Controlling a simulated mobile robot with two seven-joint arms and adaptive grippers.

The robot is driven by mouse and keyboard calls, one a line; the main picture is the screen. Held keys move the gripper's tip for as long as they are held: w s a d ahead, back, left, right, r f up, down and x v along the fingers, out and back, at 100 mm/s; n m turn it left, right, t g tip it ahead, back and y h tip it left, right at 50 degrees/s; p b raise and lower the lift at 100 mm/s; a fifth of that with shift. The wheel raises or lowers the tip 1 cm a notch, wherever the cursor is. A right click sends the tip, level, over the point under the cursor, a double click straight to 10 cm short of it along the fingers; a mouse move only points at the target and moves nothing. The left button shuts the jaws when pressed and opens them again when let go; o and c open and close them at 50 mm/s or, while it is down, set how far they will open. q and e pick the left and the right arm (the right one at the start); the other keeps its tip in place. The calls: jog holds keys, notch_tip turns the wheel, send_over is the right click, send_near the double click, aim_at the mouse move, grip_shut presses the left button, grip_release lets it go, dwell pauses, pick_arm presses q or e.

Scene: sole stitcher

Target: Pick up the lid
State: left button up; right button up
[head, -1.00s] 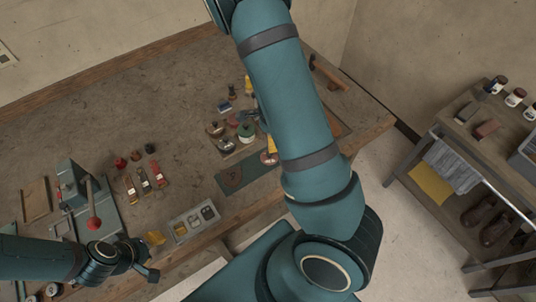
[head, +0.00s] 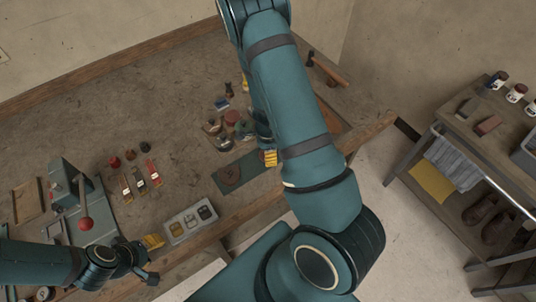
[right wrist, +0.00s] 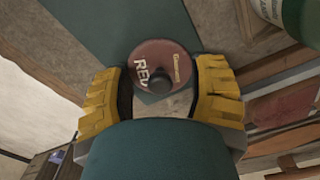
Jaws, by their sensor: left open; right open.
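The lid (right wrist: 165,55) is a round reddish-brown disc with a dark centre knob and pale lettering. In the right wrist view it lies at the edge of a dark green mat (right wrist: 85,15). My right gripper (right wrist: 160,95) is open, its yellow fingers on either side of the lid's near part; I cannot tell whether they touch it. In the head view the right gripper (head: 270,157) is over the mat's right end and hides what is below it. My left gripper (head: 149,258) is open and empty by the bench's front edge, away from the lid.
A round brown disc (head: 229,174) shows on the mat's left part. A green-and-white tin (right wrist: 283,14) stands near the right finger, with small items behind. A grey tray (head: 190,222), small tools (head: 139,180) and a red-knobbed lever press (head: 84,205) are left.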

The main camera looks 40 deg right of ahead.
grip_shut()
jog(key=shift+r, duration=0.1)
